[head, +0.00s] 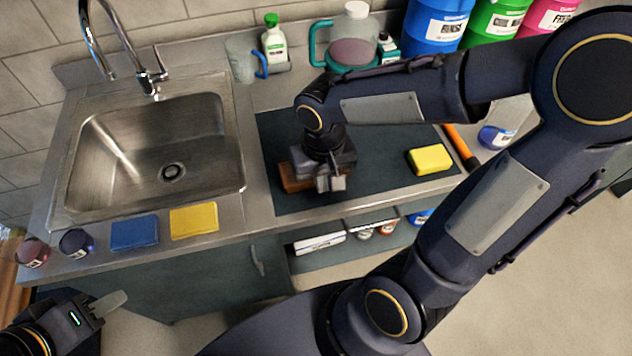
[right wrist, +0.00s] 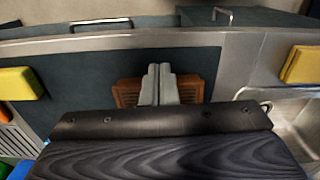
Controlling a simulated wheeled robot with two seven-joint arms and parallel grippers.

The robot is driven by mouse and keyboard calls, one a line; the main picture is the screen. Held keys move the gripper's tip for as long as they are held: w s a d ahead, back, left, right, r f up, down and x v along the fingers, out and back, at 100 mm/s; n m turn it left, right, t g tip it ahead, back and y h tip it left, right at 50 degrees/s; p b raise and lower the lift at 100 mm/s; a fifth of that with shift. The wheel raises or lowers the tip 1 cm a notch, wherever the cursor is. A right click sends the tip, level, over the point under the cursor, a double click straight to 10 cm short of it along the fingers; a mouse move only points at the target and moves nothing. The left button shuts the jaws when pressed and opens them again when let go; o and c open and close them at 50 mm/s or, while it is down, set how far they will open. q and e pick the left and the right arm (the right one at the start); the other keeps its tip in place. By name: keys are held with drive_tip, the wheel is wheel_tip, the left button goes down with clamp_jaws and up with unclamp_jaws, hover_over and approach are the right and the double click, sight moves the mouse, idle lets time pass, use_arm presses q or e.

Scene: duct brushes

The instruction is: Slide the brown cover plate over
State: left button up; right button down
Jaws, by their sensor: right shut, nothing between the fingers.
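The brown cover plate (head: 288,180) lies on the dark mat (head: 290,130) to the right of the sink, mostly hidden under my right gripper (head: 332,184). In the right wrist view the brown plate (right wrist: 128,93) shows on both sides of my right fingers (right wrist: 158,84). The fingers are shut with nothing between them, and their tips overlap the plate; I cannot tell whether they touch it. My left gripper (head: 108,304) is at the lower left, off the counter's front; its jaw opening is not clear.
A yellow sponge (head: 430,159) lies on the mat's right part. The steel sink (head: 150,150) is at left, with a blue sponge (head: 134,233) and another yellow sponge (head: 194,220) along its front edge. Bottles and jugs stand at the back. An open shelf (head: 330,262) is below the counter.

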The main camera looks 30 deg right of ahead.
wheel_tip(320, 180, down, 8)
drive_tip(key=shift+r+b, duration=0.15)
drive_tip(key=shift+b, duration=0.2)
drive_tip(key=w, duration=0.1)
drive_tip(key=w+p, duration=0.1)
drive_tip(key=w, duration=0.1)
drive_tip(key=shift+w+d, duration=0.25)
drive_tip(key=shift+d, duration=0.05)
use_arm(q)
drive_tip(key=shift+w+r, duration=0.15)
drive_tip(key=shift+r, duration=0.2)
use_arm(e)
drive_tip(key=shift+w, duration=0.35)
drive_tip(key=shift+d, duration=0.1)
